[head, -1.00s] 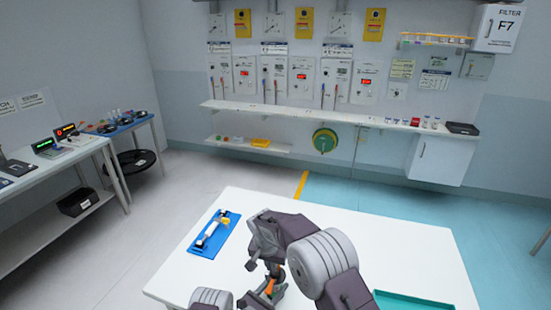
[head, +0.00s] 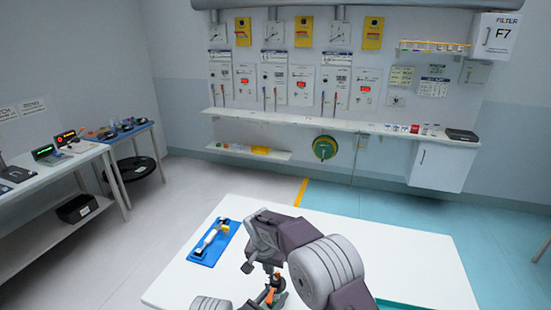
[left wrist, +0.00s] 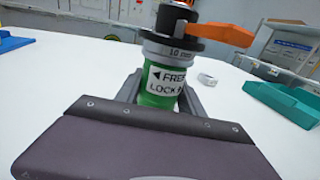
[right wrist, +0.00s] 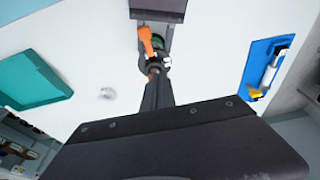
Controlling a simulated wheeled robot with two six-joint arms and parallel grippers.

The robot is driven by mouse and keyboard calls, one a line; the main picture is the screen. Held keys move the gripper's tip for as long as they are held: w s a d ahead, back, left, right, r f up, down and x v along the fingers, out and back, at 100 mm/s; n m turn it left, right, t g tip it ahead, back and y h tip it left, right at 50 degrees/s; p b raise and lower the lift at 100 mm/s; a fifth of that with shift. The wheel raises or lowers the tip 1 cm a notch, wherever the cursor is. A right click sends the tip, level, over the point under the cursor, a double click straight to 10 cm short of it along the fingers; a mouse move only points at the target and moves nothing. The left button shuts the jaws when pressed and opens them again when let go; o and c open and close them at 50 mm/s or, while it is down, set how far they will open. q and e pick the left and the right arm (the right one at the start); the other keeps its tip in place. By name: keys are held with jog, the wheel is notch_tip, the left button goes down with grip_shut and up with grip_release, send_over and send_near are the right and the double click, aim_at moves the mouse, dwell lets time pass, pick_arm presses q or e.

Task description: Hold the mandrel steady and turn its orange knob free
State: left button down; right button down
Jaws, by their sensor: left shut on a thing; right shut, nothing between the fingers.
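The mandrel stands upright on the white table. In the left wrist view its green body (left wrist: 160,92) carries a FREE / LOCK label under a grey collar marked 1.0 mm. A black top and an orange knob (left wrist: 218,33), shaped like a lever, sit above; the knob points right. My left gripper (left wrist: 158,100) is shut around the green body. In the right wrist view the orange knob (right wrist: 146,41) lies just beyond my right gripper (right wrist: 155,82), which is shut and empty. Its tips are close to the mandrel's top; I cannot tell whether they touch. My right arm hides much of this in the head view.
A blue tray (head: 206,257) with a white and yellow tool lies left on the table. A teal tray (right wrist: 30,80) lies at the other side. A small pale ring (left wrist: 207,79) lies near the mandrel. The table between them (head: 390,255) is clear.

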aim_at(278, 274)
jog(key=v, duration=0.2)
jog(key=shift+w+r, duration=0.2)
jog(key=shift+r, duration=0.25)
jog(key=shift+d, duration=0.1)
jog(key=shift+s+d+f, duration=0.15)
jog(key=shift+d+f, duration=0.2)
jog(key=shift+f, duration=0.65)
jog(key=shift+s+d+f, duration=0.15)
jog(key=shift+d+f, duration=0.25)
jog(key=shift+f, duration=0.6)
jog(key=shift+s+d+f, duration=0.15)
jog(key=shift+d+f, duration=0.2)
jog(key=shift+f, duration=0.65)
